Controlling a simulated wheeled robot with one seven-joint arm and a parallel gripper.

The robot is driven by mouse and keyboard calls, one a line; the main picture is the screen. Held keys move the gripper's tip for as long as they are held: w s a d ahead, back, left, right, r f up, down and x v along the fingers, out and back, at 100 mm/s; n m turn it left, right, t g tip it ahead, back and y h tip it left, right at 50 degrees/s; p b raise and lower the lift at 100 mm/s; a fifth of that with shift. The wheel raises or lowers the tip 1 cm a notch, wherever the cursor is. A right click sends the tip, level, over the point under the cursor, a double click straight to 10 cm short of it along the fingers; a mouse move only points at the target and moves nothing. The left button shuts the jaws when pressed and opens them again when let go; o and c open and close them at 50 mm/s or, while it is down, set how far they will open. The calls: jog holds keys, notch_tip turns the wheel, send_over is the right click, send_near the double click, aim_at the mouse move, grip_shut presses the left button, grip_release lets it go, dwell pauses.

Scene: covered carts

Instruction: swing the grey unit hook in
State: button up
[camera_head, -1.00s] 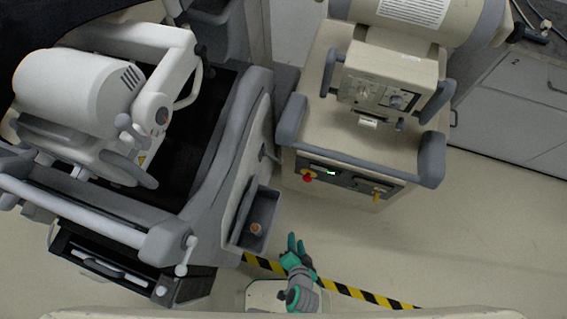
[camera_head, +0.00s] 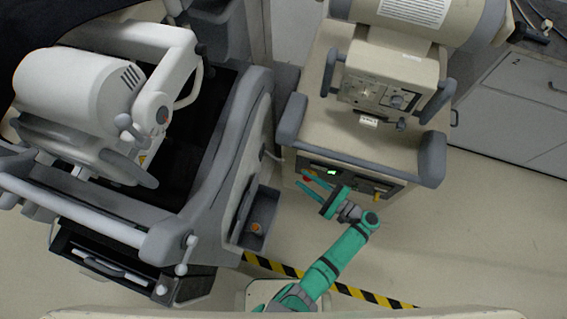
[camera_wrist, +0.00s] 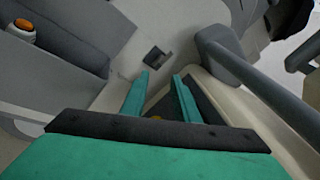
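The grey unit (camera_head: 232,165) stands at the left in the head view, with its curved side panel facing the beige cart. A small hook-like part (camera_head: 272,155) sticks out from that side into the gap between them; its exact shape is too small to tell. In the wrist view a small dark fitting (camera_wrist: 155,57) shows on a pale panel beyond the fingertips; I cannot tell if it is the hook. My gripper (camera_head: 308,183) is open and empty, at the beige cart's front panel, right of and below the hook-like part. Its teal fingers (camera_wrist: 160,84) also show in the wrist view.
The beige cart (camera_head: 325,120) with grey bumpers stands close on the right, leaving a narrow gap. A grey side tray (camera_head: 265,212) holds an orange-topped knob (camera_head: 256,228). Yellow-black tape (camera_head: 345,289) crosses the floor. The floor at right is clear.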

aim_at(274, 157)
jog(key=x, duration=1)
jog(key=shift+w+a+r, duration=0.2)
jog(key=shift+w+r, duration=0.05)
jog(key=shift+w, duration=0.05)
grip_shut()
